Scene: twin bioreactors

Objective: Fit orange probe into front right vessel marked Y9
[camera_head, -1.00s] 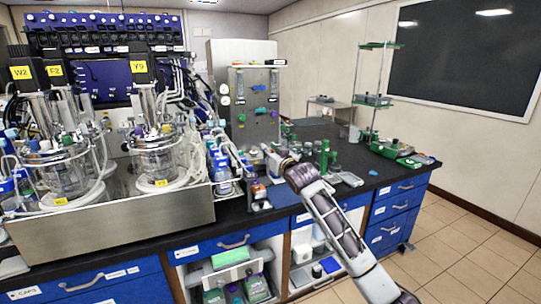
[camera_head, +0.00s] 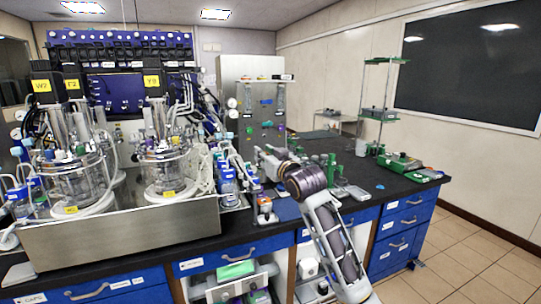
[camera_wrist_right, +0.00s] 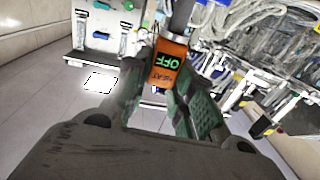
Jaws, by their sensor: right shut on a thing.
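The front right vessel (camera_head: 164,175) is a glass jar with a crowded metal lid, standing in the steel tray. A yellow Y9 tag (camera_head: 152,81) is on the dark block above it. My right gripper (camera_head: 266,160) is over the bench, to the right of the vessel and apart from it. In the right wrist view, my right gripper (camera_wrist_right: 172,90) is shut on the orange probe (camera_wrist_right: 170,64), whose orange body has a green OFF display. A dark shaft runs up from it out of the picture. I cannot make out the probe in the head view. My left gripper is not in view.
The steel tray (camera_head: 125,232) has a raised front wall. Another vessel (camera_head: 75,185) stands left of the Y9 one. Tubes and blue-labelled bottles (camera_head: 228,180) crowd the space between vessel and gripper. A green stand (camera_head: 382,105) is at the right.

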